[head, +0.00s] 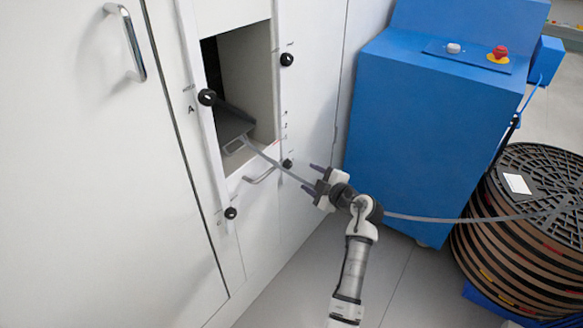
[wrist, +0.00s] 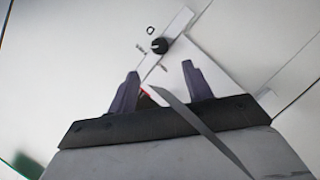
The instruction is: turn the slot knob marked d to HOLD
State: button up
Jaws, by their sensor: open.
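Small black knobs sit on the white cabinet's strips around an open slot (head: 252,80). They are an upper left knob (head: 207,97) with an A beside it, an upper right knob (head: 287,59), a lower right knob (head: 287,163) and a lower left knob (head: 231,213). Other letters are too small to read in the head view. My gripper (head: 309,178) is open and empty, right of the lower right knob and apart from it. In the wrist view a black knob (wrist: 160,46) with a rounded, unclear letter shows beyond my open fingertips (wrist: 159,69).
A grey strap (head: 420,218) runs from the slot past my gripper to stacked reels (head: 525,235) at right; it also crosses the wrist view (wrist: 205,128). A blue machine (head: 430,130) stands behind my arm. Cabinet handles (head: 130,45) stick out. Floor (head: 290,285) is clear below.

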aim_at(290, 166)
jog(key=b+x, duration=0.1)
jog(key=x, duration=0.9)
jog(key=shift+w, duration=0.1)
jog(key=shift+r, duration=0.1)
jog(key=c, duration=1)
